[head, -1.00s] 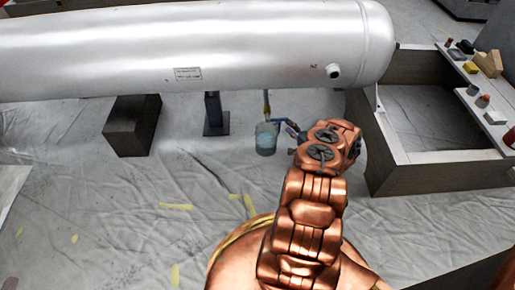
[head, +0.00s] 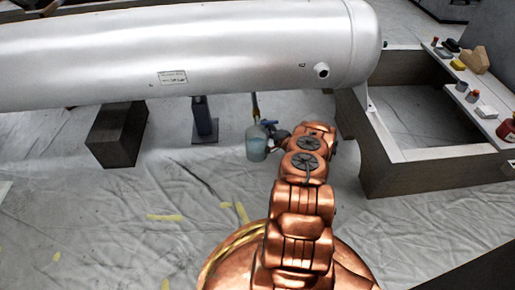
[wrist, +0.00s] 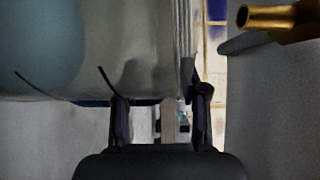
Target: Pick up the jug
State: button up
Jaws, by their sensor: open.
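The jug (head: 257,146) is a translucent, bluish container standing upright on the sheeted floor under the tank's drain pipe. My gripper (head: 279,137) is at its right side in the head view, partly hidden by my arm. In the wrist view the large pale grey-blue curved surface close to the camera looks like the jug (wrist: 95,55), filling the upper left. My gripper (wrist: 161,104) shows there with its two dark fingers apart, just at the jug's lower edge. I cannot tell whether they touch it. Nothing is held.
A big silver tank (head: 230,50) overhangs the jug. A brass pipe end (wrist: 275,18) is close by in the wrist view. A grey support post (head: 204,120) and dark block (head: 117,135) stand left. A grey bench frame (head: 410,175) stands right. The front left floor is open.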

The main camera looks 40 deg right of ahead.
grip_shut()
dwell(0.3)
dwell(0.6)
